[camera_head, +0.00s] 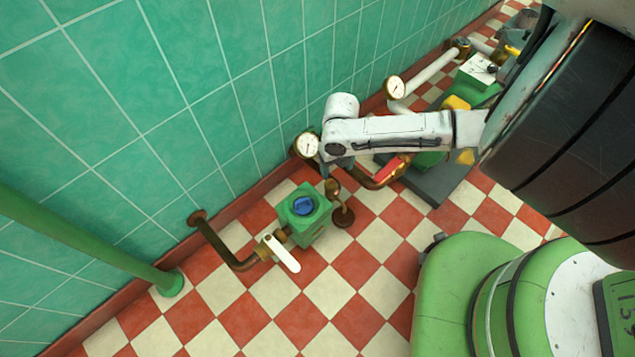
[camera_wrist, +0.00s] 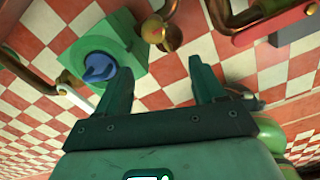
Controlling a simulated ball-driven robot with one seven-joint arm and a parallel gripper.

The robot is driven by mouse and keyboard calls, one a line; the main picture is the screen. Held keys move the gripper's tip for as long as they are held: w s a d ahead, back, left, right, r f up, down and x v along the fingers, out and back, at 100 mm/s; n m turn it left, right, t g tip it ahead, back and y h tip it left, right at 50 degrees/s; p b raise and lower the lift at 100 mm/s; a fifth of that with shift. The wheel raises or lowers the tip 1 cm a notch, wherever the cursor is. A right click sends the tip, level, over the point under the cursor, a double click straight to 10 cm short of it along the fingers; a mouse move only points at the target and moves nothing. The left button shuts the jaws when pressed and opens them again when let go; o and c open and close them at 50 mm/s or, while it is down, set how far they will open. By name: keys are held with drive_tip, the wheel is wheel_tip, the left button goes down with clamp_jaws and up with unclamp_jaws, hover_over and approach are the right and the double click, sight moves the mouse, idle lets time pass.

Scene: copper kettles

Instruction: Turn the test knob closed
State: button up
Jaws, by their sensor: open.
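A blue knob (camera_head: 303,206) sits on top of a green box (camera_head: 317,230) low by the tiled wall. I take it to be the test knob; no label shows. In the wrist view the knob (camera_wrist: 98,67) lies left of my gripper (camera_wrist: 160,72), on the green box (camera_wrist: 125,40). My gripper is open, with nothing between its fingers and a gap to the knob. In the head view my arm's end is above and right of the box, its fingers mostly hidden.
A white lever handle (camera_head: 281,253) is on the pipe beside the box. A brass pipe piece (camera_head: 340,205) stands right of it. A red lever (camera_head: 391,168), gauges (camera_head: 307,145) and green machinery lie behind. A green pole (camera_head: 90,242) is at left.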

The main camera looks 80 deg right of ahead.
sight(331, 184)
drive_tip(key=shift+n, duration=0.5)
drive_tip(key=f+b, duration=0.2)
drive_tip(key=f, duration=0.1)
drive_tip(key=w+f+b, duration=0.1)
drive_tip(key=f+b, duration=0.1)
drive_tip(key=f, duration=0.1)
drive_tip(key=f+b, duration=0.1)
drive_tip(key=f, duration=0.3)
drive_tip(key=shift+w+d+b, duration=0.25)
drive_tip(key=shift+d+b, duration=0.1)
drive_tip(key=shift+b, duration=0.05)
drive_tip(key=c, duration=1.1)
